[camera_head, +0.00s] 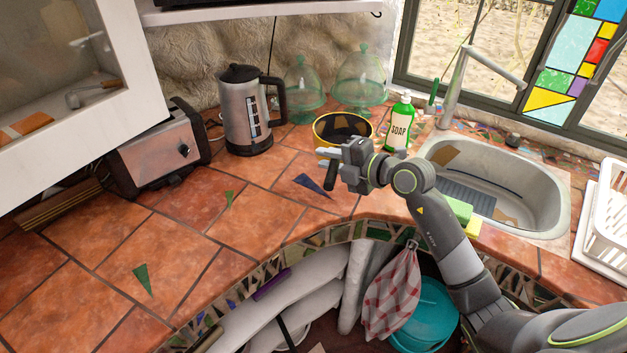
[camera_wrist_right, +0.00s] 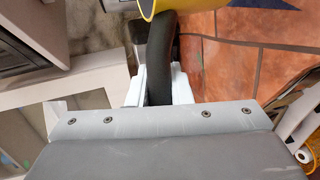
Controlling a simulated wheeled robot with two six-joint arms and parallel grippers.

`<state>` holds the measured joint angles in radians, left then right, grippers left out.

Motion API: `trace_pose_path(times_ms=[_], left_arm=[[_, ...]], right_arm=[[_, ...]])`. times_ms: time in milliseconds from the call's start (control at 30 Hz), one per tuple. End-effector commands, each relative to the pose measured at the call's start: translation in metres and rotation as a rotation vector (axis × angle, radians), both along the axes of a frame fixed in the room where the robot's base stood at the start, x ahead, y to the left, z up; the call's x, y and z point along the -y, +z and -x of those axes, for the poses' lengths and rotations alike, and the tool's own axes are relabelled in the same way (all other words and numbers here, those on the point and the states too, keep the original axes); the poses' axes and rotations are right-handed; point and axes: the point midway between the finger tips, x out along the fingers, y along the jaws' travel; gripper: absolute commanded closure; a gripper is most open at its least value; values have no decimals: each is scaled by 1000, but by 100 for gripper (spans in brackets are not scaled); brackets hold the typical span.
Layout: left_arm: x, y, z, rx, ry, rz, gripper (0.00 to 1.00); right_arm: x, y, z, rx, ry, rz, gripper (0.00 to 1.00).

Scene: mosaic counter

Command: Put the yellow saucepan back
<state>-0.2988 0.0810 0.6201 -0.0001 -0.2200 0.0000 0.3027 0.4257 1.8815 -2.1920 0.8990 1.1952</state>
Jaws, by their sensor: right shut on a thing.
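The yellow saucepan (camera_head: 318,131) with a dark inside is near the back of the tiled counter, between the kettle and the soap bottle. My right gripper (camera_head: 326,156) is in front of it. In the right wrist view, its white fingers (camera_wrist_right: 157,88) are shut on the saucepan's black handle (camera_wrist_right: 159,50). The yellow saucepan's side shows at the top of that view (camera_wrist_right: 230,4). The saucepan looks upright. I cannot tell whether its base touches the counter, because my gripper hides its lower front. My left gripper is not in view.
A kettle (camera_head: 246,115) and a toaster (camera_head: 160,150) stand to the left. Two green glass domes (camera_head: 304,85) are behind. A soap bottle (camera_head: 399,125), a sink (camera_head: 540,195) and a white rack (camera_head: 610,225) are to the right. The front left counter (camera_head: 190,235) is clear.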

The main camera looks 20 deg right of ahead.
Motion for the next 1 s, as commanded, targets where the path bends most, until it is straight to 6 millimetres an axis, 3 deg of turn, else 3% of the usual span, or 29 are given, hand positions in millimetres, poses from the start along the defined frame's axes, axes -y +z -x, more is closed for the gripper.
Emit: trace_pose_path(times_ms=[133,400,800,1000], left_arm=[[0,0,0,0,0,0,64],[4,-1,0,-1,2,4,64],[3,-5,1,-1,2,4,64],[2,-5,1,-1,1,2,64]], right_arm=[[-5,-2,-1,4,0,3,100],[-6,-47,-1,3,0,1,100],[-5,-89,-1,4,0,2,100],[-5,-95,-1,7,1,4,100]])
